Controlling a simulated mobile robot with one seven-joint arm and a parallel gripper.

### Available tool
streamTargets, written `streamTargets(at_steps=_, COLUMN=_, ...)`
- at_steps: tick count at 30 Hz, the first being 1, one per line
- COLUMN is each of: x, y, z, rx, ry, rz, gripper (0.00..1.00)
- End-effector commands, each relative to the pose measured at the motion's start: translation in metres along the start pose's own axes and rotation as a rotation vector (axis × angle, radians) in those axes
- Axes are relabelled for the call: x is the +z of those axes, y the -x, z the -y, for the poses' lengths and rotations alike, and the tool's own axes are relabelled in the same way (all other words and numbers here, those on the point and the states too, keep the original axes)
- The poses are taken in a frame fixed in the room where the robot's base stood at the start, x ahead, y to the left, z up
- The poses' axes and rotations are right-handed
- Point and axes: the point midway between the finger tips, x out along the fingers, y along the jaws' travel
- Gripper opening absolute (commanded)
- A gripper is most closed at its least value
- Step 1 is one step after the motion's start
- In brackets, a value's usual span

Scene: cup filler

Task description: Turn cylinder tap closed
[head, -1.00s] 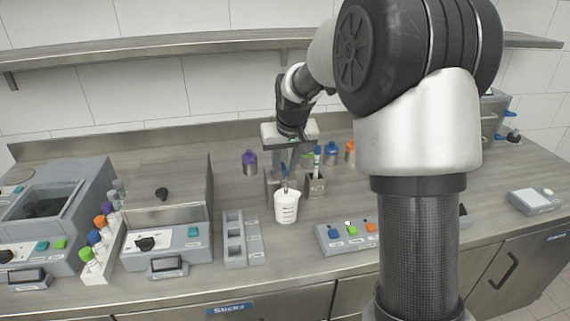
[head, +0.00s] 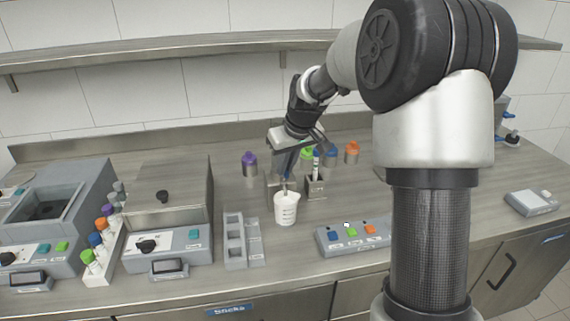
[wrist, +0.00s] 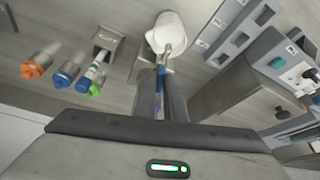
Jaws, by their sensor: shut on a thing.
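The tap shows as a small blue handle (wrist: 161,71) on a grey spout in the wrist view. My gripper (wrist: 162,80) is shut on this blue handle; its fingers hide part of it. In the head view my gripper (head: 286,174) is tilted above the white cup (head: 286,211), and the tap is mostly hidden by the fingers. The cup stands upright under the spout and also shows in the wrist view (wrist: 168,28). I cannot tell how far the tap is turned.
A marked tube (head: 316,163) stands in a small metal holder right of the tap. Purple (head: 250,164), blue and orange (head: 352,152) capped bottles stand behind. A grey rack (head: 234,240) and a button panel (head: 350,236) flank the cup in front.

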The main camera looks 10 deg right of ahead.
Motion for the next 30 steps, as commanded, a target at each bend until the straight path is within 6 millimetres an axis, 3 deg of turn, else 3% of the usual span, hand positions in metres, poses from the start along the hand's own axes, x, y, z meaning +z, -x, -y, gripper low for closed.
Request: streamTargets(at_steps=30, x=-0.0060, y=0.0000, z=-0.0106, rx=-0.358, ry=0.858, rz=-0.001, gripper=0.00)
